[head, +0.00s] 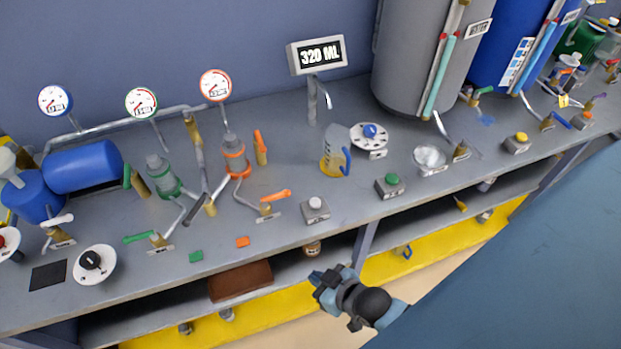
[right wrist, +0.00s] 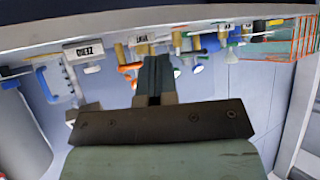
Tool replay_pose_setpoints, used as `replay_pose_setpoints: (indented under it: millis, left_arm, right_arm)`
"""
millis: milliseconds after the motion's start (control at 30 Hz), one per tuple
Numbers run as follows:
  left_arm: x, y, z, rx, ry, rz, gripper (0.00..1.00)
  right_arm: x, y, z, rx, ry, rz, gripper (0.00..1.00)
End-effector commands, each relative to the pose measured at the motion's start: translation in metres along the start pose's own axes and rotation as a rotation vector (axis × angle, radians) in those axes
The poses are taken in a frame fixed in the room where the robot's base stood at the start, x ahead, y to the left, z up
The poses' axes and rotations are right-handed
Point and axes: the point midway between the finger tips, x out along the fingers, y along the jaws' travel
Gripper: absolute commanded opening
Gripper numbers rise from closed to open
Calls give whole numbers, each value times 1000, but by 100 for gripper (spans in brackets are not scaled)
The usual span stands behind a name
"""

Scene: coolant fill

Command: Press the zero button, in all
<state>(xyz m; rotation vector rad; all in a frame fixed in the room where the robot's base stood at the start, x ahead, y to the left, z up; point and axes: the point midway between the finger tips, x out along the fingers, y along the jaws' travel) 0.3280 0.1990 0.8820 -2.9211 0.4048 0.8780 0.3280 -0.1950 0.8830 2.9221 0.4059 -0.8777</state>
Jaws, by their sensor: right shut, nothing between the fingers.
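A grey box with a pale round button (head: 315,205) stands near the bench's front edge; its small label is too small to read. A box with a green button (head: 391,182) stands to its right, and one with a yellow button (head: 520,140) farther right. The display (head: 316,54) reads 320 ML. My right gripper (head: 322,280) is in front of the bench edge, below the pale button in the picture, touching none of the buttons. It is shut and empty; its fingers (right wrist: 154,78) show in the right wrist view. My left gripper is out of view.
A clear jug (head: 336,152) with yellow liquid and a blue handle stands behind the pale button. A white dial (head: 370,135) with a blue knob is beside it. An orange-handled valve (head: 270,200) is left of the button. The bench's front strip around the pale button is clear.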

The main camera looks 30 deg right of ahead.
Motion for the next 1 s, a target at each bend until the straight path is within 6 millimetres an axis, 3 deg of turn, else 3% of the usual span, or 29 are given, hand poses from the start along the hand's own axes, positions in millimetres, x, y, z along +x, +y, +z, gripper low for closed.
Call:
replay_pose_setpoints:
  millis: [300,467,567,667,733,800,933,967,1000]
  left_arm:
    - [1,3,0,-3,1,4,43]
    - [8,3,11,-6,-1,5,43]
    - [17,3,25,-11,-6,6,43]
    - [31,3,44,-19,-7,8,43]
    - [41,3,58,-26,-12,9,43]
    - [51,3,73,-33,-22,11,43]
    - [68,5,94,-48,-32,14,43]
    - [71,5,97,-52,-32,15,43]
    - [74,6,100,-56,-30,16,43]
  right_arm:
    - [0,2,0,-14,3,1,0]
    - [17,21,-27,-229,122,31,0]
    - [34,43,-72,-569,307,83,0]
    - [44,57,-135,-1105,589,178,0]
    - [42,55,-175,-1557,814,264,0]
    - [38,50,-196,-2005,1019,349,0]
    - [37,58,-199,-2802,1324,455,0]
    - [38,64,-196,2675,-1240,-415,0]
    - [40,75,-192,2500,-1129,-357,0]
